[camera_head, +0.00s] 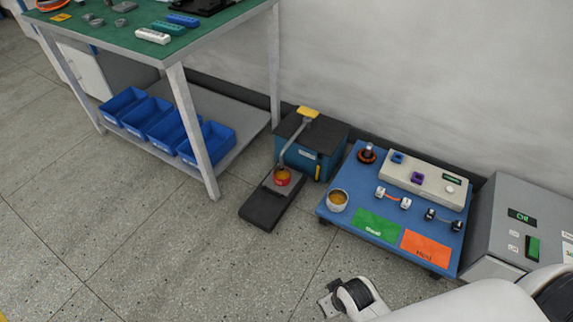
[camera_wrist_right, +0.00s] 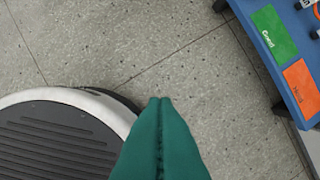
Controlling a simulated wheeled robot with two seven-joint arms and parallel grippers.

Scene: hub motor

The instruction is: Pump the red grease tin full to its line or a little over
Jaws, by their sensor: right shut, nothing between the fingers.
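The red grease tin (camera_head: 283,178) stands upright on the dark plate (camera_head: 262,211) in front of the pump box. Yellow-orange grease shows inside it; its line and exact level are too small to read. The blue pump box (camera_head: 326,164) has a dark top, and a grey curved pipe or lever (camera_head: 288,147) runs from the tin's side up to a yellow pad (camera_head: 308,112). My right gripper (camera_wrist_right: 165,101) has teal fingers, pressed together and empty above the bare floor, well apart from the tin and pump. My left gripper is not in view.
A blue low table (camera_head: 335,215) right of the pump carries a metal cup (camera_head: 338,201), small parts and green and orange mats. A workbench (camera_head: 215,38) with blue bins (camera_head: 205,143) below stands left. A grey cabinet (camera_head: 490,222) is far right. Open floor lies in front.

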